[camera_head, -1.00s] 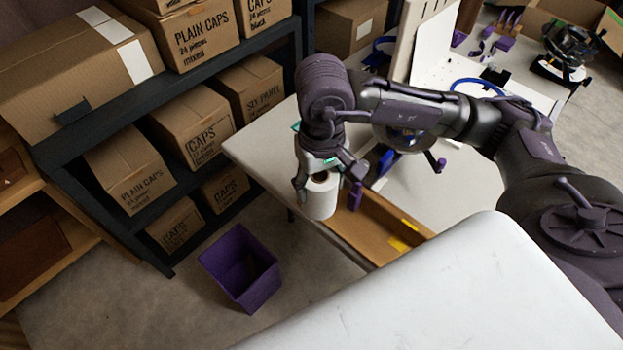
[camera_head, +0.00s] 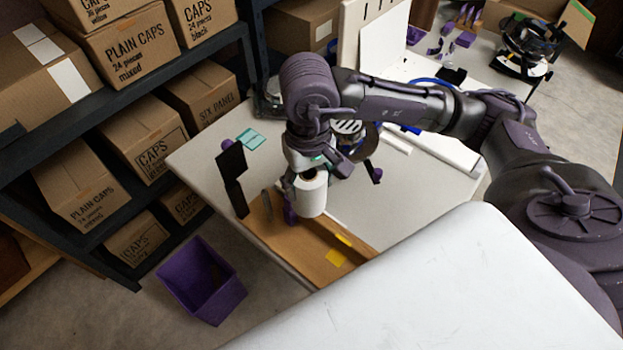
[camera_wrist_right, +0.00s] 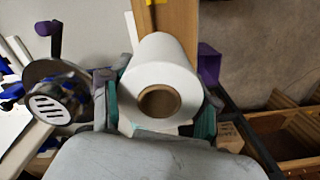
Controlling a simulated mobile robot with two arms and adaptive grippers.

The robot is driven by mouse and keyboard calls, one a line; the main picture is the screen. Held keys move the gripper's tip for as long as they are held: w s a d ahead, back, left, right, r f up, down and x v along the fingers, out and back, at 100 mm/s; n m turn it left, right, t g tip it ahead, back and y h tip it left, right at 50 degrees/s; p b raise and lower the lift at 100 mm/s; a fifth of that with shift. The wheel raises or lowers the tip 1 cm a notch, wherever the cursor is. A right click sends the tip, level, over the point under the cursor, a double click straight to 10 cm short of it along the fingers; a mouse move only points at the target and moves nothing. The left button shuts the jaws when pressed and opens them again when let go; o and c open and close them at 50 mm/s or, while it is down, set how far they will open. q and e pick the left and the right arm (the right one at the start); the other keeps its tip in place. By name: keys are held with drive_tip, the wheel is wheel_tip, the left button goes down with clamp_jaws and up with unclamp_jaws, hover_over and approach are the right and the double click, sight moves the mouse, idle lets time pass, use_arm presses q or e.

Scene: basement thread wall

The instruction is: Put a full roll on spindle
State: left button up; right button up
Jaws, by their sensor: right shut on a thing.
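My right gripper (camera_head: 306,182) is shut on a white roll (camera_head: 313,199) with a brown cardboard core. I cannot make out the spindle for certain. A device with a slotted round disc (camera_head: 347,127) stands just behind the gripper; it also shows at the left of the wrist view (camera_wrist_right: 50,103). My left gripper is not in view.
A black upright piece (camera_head: 233,180) stands near the table's left edge. A purple bin (camera_head: 203,282) is on the floor below. Shelves with cardboard boxes (camera_head: 146,138) line the left. A white panel (camera_head: 384,40) stands behind my right arm.

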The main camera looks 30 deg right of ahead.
drive_tip(key=m, duration=0.1)
use_arm(q)
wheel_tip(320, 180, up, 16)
drive_tip(key=p, duration=1.5)
use_arm(e)
wheel_tip(320, 180, up, 4)
drive_tip(key=r+m, duration=0.1)
drive_tip(key=m, duration=1.7)
hover_over(263, 191)
wheel_tip(263, 191, down, 6)
drive_tip(key=b, duration=0.3)
drive_tip(key=shift+f, duration=0.1)
wheel_tip(263, 191, down, 6)
drive_tip(key=b, duration=0.5)
drive_tip(key=shift+b, duration=0.4)
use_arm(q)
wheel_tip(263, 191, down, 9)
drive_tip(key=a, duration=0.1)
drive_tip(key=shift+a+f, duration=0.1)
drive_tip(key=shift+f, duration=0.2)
use_arm(e)
drive_tip(key=shift+r, duration=0.2)
